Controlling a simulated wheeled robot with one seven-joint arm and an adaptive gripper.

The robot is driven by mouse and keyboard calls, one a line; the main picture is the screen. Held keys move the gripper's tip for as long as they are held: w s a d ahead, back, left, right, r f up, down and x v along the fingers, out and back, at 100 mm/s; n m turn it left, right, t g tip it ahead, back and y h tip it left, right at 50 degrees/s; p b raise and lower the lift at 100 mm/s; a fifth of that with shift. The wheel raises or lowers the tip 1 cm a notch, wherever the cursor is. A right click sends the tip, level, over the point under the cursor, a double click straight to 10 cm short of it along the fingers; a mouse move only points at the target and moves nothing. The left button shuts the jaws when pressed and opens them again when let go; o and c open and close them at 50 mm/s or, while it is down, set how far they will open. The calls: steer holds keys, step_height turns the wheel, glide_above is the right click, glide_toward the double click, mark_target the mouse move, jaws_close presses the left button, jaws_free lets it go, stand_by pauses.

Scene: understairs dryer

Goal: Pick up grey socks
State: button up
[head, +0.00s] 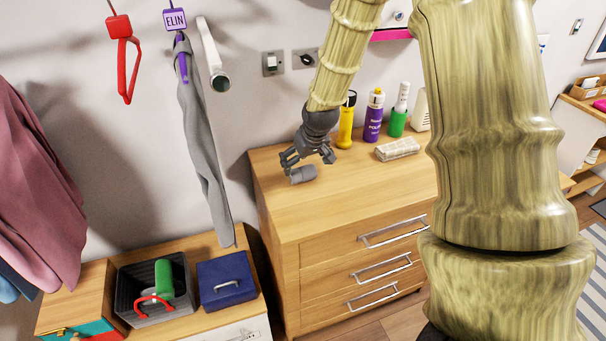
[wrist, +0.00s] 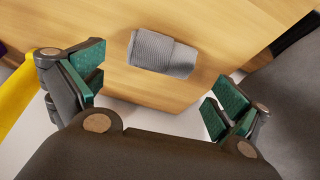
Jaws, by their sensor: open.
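The grey socks (head: 302,174) lie as one rolled, ribbed bundle on the wooden top of the chest of drawers, near its left end. In the wrist view the socks (wrist: 163,54) lie ahead of my gripper, between the lines of its two fingers but beyond the tips. My gripper (head: 308,155) is just above and behind the socks in the head view. In the wrist view my gripper (wrist: 158,92) is open, with its green pads wide apart and nothing between them.
On the chest of drawers (head: 290,215) stand a yellow torch (head: 346,122), a purple spray can (head: 374,115), a green-based bottle (head: 398,118) and a pale folded bundle (head: 398,149). A grey cloth (head: 205,150) hangs left. Bare top lies in front of the socks.

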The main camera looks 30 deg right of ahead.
mark_target(303, 169)
steer(key=shift+s+p+x, duration=0.15)
steer(key=shift+p+x, duration=0.15)
steer(key=shift+x, duration=0.4)
steer(key=shift+s+p+x, duration=0.1)
steer(key=shift+p+x, duration=0.2)
steer(key=shift+x, duration=1.7)
steer(key=c, duration=1)
